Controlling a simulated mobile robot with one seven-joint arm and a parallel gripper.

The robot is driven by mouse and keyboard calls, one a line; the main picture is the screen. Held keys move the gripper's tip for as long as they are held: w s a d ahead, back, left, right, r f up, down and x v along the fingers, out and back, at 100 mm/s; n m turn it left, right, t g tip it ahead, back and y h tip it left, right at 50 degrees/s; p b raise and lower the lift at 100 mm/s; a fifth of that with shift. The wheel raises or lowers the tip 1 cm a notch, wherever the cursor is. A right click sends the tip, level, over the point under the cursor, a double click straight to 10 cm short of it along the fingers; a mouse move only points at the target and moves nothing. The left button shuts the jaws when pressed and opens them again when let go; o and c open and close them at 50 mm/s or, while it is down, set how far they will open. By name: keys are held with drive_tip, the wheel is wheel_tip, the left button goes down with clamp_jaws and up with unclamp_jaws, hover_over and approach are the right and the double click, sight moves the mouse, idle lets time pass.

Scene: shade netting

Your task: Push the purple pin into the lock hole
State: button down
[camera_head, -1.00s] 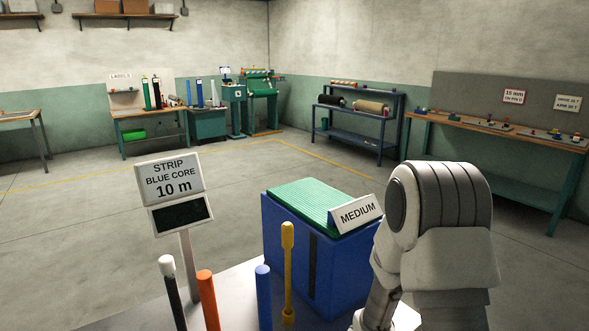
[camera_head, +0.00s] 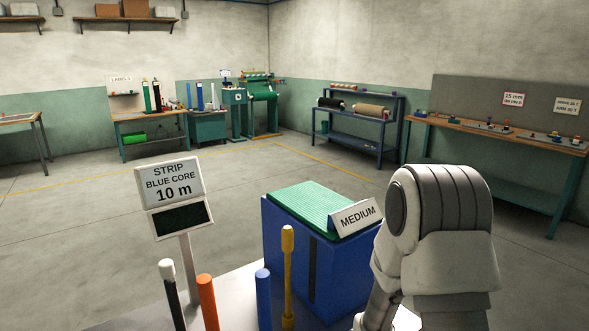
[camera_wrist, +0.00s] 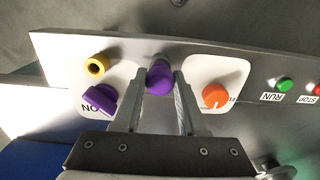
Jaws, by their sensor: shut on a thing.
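In the wrist view, a purple pin (camera_wrist: 159,78) sits between the fingertips of my gripper (camera_wrist: 161,76), which is shut on it. Its rounded purple end faces the camera. A small grey piece shows just behind it at the edge of a white plate. I cannot tell how deep the pin is in any hole. A yellow ring with a dark opening (camera_wrist: 97,65) is on the panel to the left of the pin. A second purple piece, shaped like a knob (camera_wrist: 100,98), is below the ring beside partly hidden lettering. In the head view my gripper is out of sight.
An orange knob (camera_wrist: 215,96) is close to the right finger. A green RUN button (camera_wrist: 284,84) and a red STOP button (camera_wrist: 317,90) are farther right. In the head view, a blue box (camera_head: 285,255) with a MEDIUM sign and several upright rods stand left of my arm.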

drive_tip(key=shift+r+p, duration=0.45)
drive_tip(key=shift+r, duration=0.25)
drive_tip(key=shift+r+p, duration=1.4)
drive_tip(key=shift+r, duration=0.45)
drive_tip(key=shift+r+p, duration=1.5)
drive_tip(key=shift+r, duration=0.55)
